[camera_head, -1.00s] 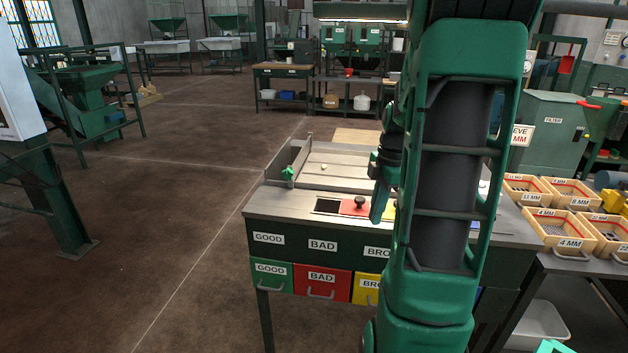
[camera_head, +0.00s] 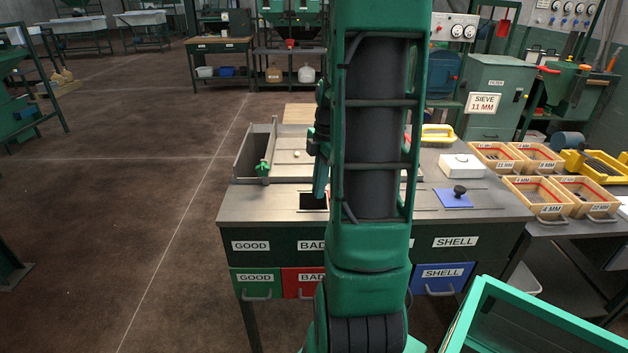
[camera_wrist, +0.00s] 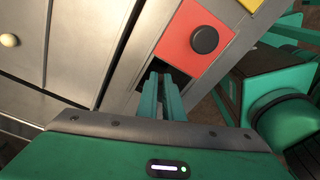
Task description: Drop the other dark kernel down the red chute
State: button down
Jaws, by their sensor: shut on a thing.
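My gripper (camera_wrist: 161,80) is shut, its two fingers close together. The dark kernel between the fingertips is too small or too hidden to make out. The fingertips are over or right beside a dark opening (camera_wrist: 178,76), next to the red cover (camera_wrist: 190,52) with a black knob (camera_wrist: 204,39). In the head view my gripper (camera_head: 320,190) points down at the dark square opening (camera_head: 311,202) behind the BAD label (camera_head: 311,245). My arm hides the red cover there. I cannot tell how far the fingertips are above the opening.
A pale kernel (camera_wrist: 9,40) lies on the metal tray surface, also in the head view (camera_head: 297,154). A blue cover (camera_head: 453,200) with a knob lies at the right of the bench. A white box (camera_head: 461,167) and sieve trays (camera_head: 537,197) stand farther right.

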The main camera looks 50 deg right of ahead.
jog(key=shift+f, duration=1.7)
jog(key=shift+s, duration=0.1)
jog(key=c, duration=1.8)
grip_release()
jog(key=shift+c, duration=0.2)
jog(key=shift+d+r, duration=0.1)
jog(key=shift+r, duration=0.15)
notch_tip(320, 180, up, 10)
jog(key=shift+s+d, duration=0.25)
jog(key=shift+d, duration=0.2)
